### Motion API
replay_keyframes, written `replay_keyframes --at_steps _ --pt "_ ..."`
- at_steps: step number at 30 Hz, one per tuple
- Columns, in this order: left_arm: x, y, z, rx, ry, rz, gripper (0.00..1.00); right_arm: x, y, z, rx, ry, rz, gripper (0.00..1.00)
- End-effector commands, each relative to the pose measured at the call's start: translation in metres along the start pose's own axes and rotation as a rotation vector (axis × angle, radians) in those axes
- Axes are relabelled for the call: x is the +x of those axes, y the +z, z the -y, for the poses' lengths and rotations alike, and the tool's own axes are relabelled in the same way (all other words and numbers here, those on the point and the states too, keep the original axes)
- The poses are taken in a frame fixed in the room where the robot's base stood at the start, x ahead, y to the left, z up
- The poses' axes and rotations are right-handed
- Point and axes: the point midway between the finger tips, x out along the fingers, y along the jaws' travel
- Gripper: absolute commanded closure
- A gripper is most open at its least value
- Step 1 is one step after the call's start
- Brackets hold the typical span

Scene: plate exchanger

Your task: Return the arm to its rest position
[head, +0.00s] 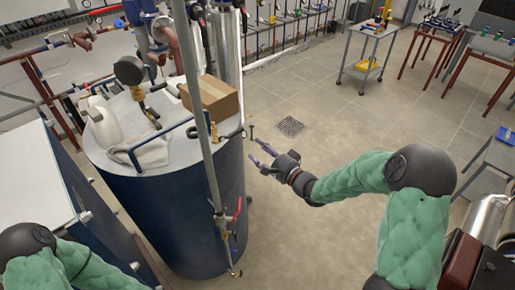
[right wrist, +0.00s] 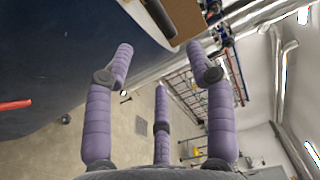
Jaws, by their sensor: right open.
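My right arm (head: 350,178), in a green padded cover, reaches in from the right in the head view. My right gripper (head: 262,157) is open and empty, in the air just right of the blue tank's upper side. In the right wrist view its purple fingers (right wrist: 165,95) are spread apart with nothing between them. My left arm (head: 50,262) shows only in part at the lower left of the head view; its gripper is out of sight.
A blue tank (head: 195,210) stands at the left with a cardboard box (head: 212,97), a white jug (head: 103,122) and a cloth on its top. A grey pipe (head: 203,120) with a red-handled valve rises before it. Open floor (head: 300,240) lies to the right. A trolley (head: 368,48) stands farther back.

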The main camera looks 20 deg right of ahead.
Motion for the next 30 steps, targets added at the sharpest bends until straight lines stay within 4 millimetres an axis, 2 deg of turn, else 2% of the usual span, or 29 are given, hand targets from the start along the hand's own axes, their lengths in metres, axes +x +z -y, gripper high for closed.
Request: replay_keyframes --at_steps 12,14,16,17,20,23,24,26,30 --pt "0.0 0.0 0.0 0.0 0.0 0.0 0.5 0.0 0.0 -0.001 0.0 0.002 -0.001 0.44" --pt "0.002 0.0 0.001 0.0 0.0 0.0 0.5 0.001 0.001 -0.007 -0.005 0.012 -0.003 0.44" --pt "0.005 0.0 0.002 0.0 0.0 0.0 0.5 0.003 0.003 -0.025 -0.019 0.046 -0.011 0.44" --pt "0.007 0.0 0.003 0.0 0.0 0.0 0.5 0.004 0.005 -0.036 -0.03 0.069 -0.014 0.44" --pt "0.016 -0.001 0.006 0.0 0.0 0.0 0.5 0.008 0.015 -0.087 -0.087 0.176 -0.024 0.44" --pt "0.027 -0.001 0.01 0.0 0.0 0.0 0.5 0.005 0.032 -0.15 -0.165 0.323 -0.009 0.44" --pt "0.031 -0.001 0.011 0.0 0.0 0.0 0.5 0.002 0.04 -0.175 -0.198 0.383 0.005 0.44" --pt "0.036 -0.001 0.013 0.0 0.0 0.0 0.5 -0.005 0.053 -0.212 -0.246 0.473 0.037 0.44" --pt "0.049 -0.002 0.018 0.0 0.0 0.0 0.5 -0.031 0.091 -0.291 -0.354 0.676 0.154 0.44"
